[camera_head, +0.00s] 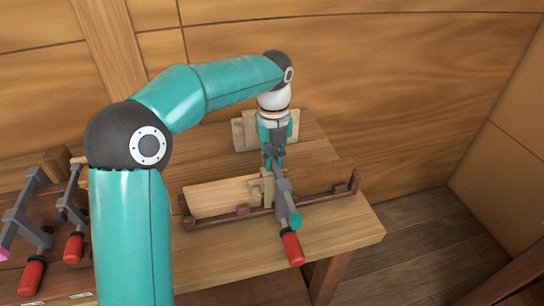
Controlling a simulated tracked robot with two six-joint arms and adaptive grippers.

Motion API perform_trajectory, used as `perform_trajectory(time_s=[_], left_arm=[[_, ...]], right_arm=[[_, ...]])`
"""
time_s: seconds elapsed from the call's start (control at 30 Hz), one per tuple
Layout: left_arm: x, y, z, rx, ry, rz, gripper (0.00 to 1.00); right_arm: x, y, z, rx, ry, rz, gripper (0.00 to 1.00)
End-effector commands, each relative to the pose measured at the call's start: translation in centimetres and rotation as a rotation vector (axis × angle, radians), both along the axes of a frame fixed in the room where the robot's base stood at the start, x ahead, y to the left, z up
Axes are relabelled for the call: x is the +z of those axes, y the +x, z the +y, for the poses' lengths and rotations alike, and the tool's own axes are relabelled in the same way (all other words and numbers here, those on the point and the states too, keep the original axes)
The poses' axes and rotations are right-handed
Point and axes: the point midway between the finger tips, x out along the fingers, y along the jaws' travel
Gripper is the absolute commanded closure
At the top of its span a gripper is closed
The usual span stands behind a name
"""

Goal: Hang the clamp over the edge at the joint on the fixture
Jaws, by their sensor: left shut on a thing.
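My left gripper (274,150) points down over the bench and is shut on a clamp. The clamp (283,197) has a grey bar, a teal part low on it and a red handle (292,248) that reaches toward the front of the bench. The fixture (328,195) is a long dark brown rail with short upright posts, lying on the bench. A pale plank (222,197) lies along its left half. The clamp crosses over the rail near the plank's right end, by small pale blocks. I cannot tell whether it touches them. The joint is partly hidden by the clamp. My right gripper is out of view.
More grey clamps with red handles (32,277) (74,247) rest on a dark rack at the left, partly behind my arm. A pale wooden block (239,134) stands at the back of the bench. The bench's right end (350,222) is clear. Plank walls close in behind.

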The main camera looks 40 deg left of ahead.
Motion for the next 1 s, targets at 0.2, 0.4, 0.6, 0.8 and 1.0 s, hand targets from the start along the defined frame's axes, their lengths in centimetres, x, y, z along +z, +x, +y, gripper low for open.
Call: perform_trajectory(time_s=[0.2, 0.4, 0.6, 0.8, 1.0], left_arm=[[0.0, -0.2, -0.3, 0.000, -0.001, 0.001, 1.00], [-0.1, -0.2, -0.3, 0.000, 0.000, 0.003, 0.59], [-0.1, -0.2, -0.3, 0.000, 0.000, 0.003, 0.57], [0.0, -0.2, -0.2, -0.001, 0.000, 0.005, 0.57], [2.1, -0.1, -0.3, -0.001, 0.001, -0.001, 0.57]], right_arm=[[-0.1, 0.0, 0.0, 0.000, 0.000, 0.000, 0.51], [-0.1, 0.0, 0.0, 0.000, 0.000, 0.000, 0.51], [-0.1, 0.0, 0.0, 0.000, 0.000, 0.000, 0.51], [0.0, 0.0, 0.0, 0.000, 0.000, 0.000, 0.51], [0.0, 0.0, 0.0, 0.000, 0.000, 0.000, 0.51]])
